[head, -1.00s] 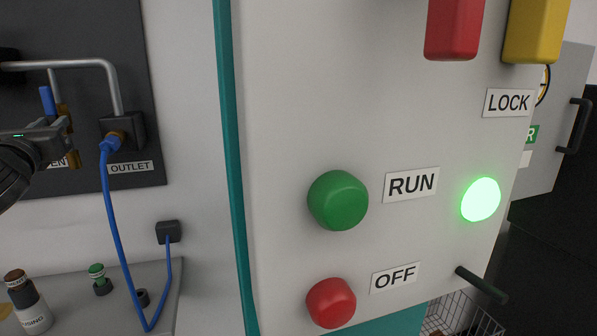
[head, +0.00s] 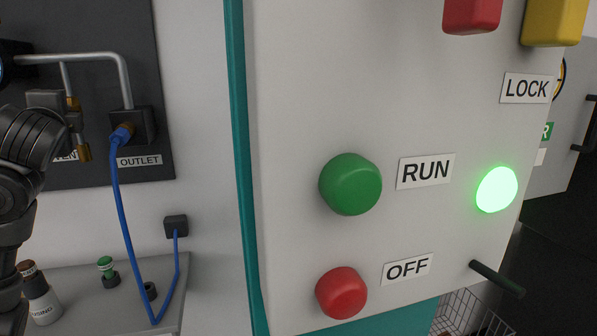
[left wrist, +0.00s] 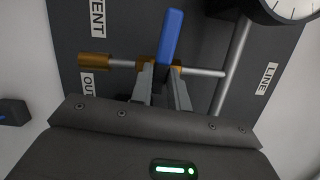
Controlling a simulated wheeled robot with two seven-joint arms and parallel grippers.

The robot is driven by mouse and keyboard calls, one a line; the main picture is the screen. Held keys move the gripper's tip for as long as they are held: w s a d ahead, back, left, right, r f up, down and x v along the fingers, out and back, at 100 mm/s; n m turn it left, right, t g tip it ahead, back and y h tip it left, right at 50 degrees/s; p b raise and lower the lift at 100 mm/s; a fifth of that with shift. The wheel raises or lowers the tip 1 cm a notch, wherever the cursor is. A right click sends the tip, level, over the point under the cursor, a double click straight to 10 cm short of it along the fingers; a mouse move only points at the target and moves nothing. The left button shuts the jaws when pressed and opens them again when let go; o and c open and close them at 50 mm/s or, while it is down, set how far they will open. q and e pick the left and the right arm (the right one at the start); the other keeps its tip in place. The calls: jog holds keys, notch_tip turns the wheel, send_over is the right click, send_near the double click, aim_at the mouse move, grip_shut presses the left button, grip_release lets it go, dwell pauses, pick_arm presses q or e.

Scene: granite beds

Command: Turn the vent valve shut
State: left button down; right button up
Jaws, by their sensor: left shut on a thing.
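The vent valve shows in the left wrist view as a blue lever (left wrist: 170,38) on a brass body (left wrist: 177,70) in a thin metal pipe. The lever points up in that picture and appears to lie across the pipe. My left gripper (left wrist: 166,80) has its two fingers closed on the lever's base. In the head view my left gripper (head: 70,112) is at the vent pipe at far left, with brass parts (head: 84,152) just beside it. The blue lever is hidden there. My right gripper is in neither view.
A dark panel (head: 100,35) carries the pipes and a blue hose (head: 118,210) at the outlet. A white cabinet with green (head: 350,184) and red (head: 341,292) buttons and a lit green lamp (head: 496,189) stands to the right. A gauge (left wrist: 295,8) is near the lever.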

pick_arm(q)
jog(key=c, duration=1.7)
grip_release()
jog(key=shift+n, duration=0.4)
jog(key=shift+o, duration=1)
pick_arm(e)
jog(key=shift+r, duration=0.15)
